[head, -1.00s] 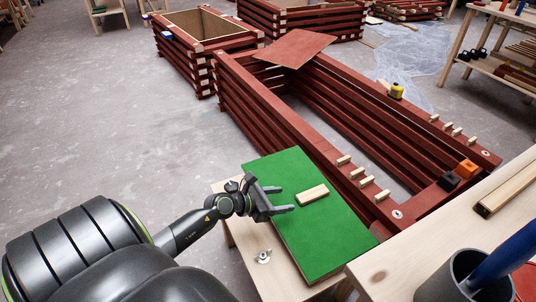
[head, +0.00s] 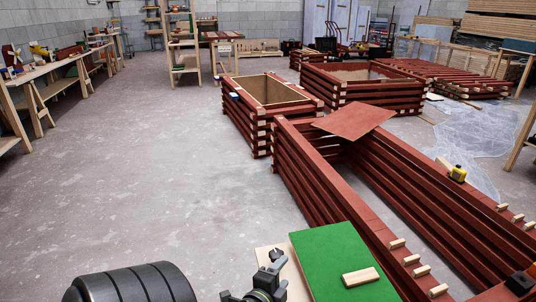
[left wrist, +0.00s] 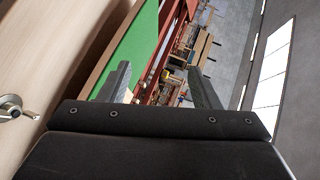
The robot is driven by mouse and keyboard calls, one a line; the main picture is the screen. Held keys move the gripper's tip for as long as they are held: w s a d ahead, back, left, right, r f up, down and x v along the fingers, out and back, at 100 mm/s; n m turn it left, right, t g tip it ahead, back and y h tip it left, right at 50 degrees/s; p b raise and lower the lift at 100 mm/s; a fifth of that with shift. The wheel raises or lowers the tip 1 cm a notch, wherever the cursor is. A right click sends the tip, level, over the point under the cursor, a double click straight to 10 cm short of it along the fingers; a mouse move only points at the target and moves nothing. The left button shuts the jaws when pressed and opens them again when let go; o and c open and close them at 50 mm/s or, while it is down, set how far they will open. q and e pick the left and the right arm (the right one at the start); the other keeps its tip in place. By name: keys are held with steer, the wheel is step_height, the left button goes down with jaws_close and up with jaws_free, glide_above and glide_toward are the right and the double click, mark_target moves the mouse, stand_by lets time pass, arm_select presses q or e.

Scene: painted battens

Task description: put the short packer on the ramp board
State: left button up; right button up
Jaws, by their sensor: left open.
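A short pale wooden block (head: 361,277), which looks like the short packer, lies flat on a green board (head: 330,245) at the bottom of the head view. The green board also shows in the left wrist view (left wrist: 142,42). Which board is the ramp board is not certain; a red-brown board (head: 352,120) rests tilted across the long red batten stack. My left gripper (left wrist: 162,85) is open with nothing between its fingers. In the head view it is at the bottom edge, left of the green board and apart from the block, partly cut off. My right gripper is out of view.
The long red batten stack (head: 300,170) runs beside the green board, with several small pale blocks (head: 412,259) and a yellow tape measure (head: 458,173) on top. More batten frames (head: 270,100) stand behind. The grey floor (head: 150,170) at left is clear.

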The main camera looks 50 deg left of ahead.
arm_select(q)
steer(key=s+d+f+n+g+h, duration=0.3)
steer(key=s+d+n+g, duration=0.1)
steer(key=s+d+n, duration=0.2)
steer(key=s+d+f+n+g+h, duration=0.4)
steer(key=s+d+n+g, duration=0.1)
steer(key=s+d, duration=0.4)
steer(key=shift+s+f+n, duration=0.25)
steer(key=shift+f+n, duration=0.05)
steer(key=shift+n, duration=0.4)
